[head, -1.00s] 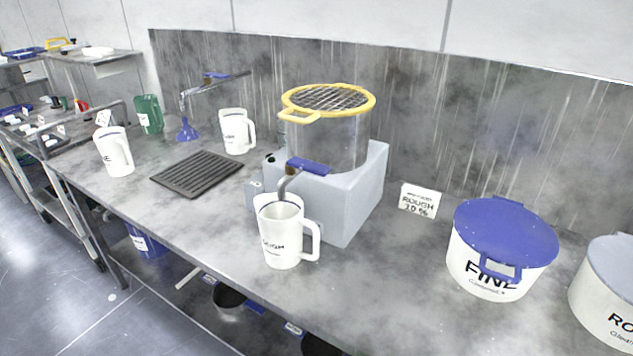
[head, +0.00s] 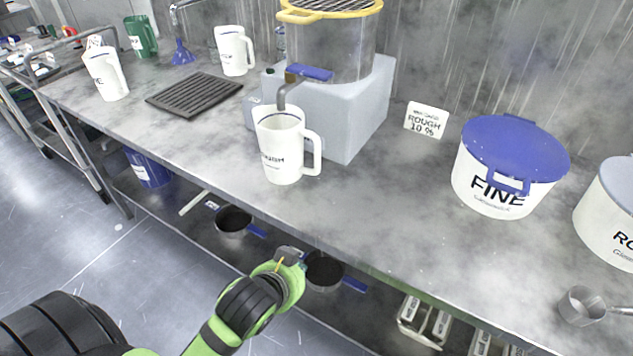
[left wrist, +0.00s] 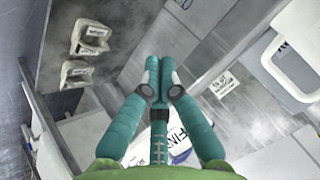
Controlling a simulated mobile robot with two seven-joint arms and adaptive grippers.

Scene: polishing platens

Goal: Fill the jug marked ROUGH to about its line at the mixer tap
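The white jug marked ROUGH (head: 280,150) stands upright on the bench, its handle to the right. The mixer tap's bent spout (head: 284,93) is over its mouth, with a blue lever (head: 310,73) above. No stream shows, and I cannot tell the level inside. The clear mixer tank (head: 335,45) sits on a grey block (head: 350,115). My left gripper (head: 290,257) is below the bench's front edge, apart from the jug; its fingers barely show there. In the left wrist view, the teal fingertips (left wrist: 159,75) meet with nothing seen between them. My right gripper is not in view.
A ROUGH 10 % card (head: 426,120), a blue-lidded FINE tub (head: 500,185) and another tub (head: 612,215) stand to the right. A dark drain grid (head: 194,95) and two more white jugs (head: 106,75) (head: 233,50) are left. Pans (head: 325,270) lie on the lower shelf.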

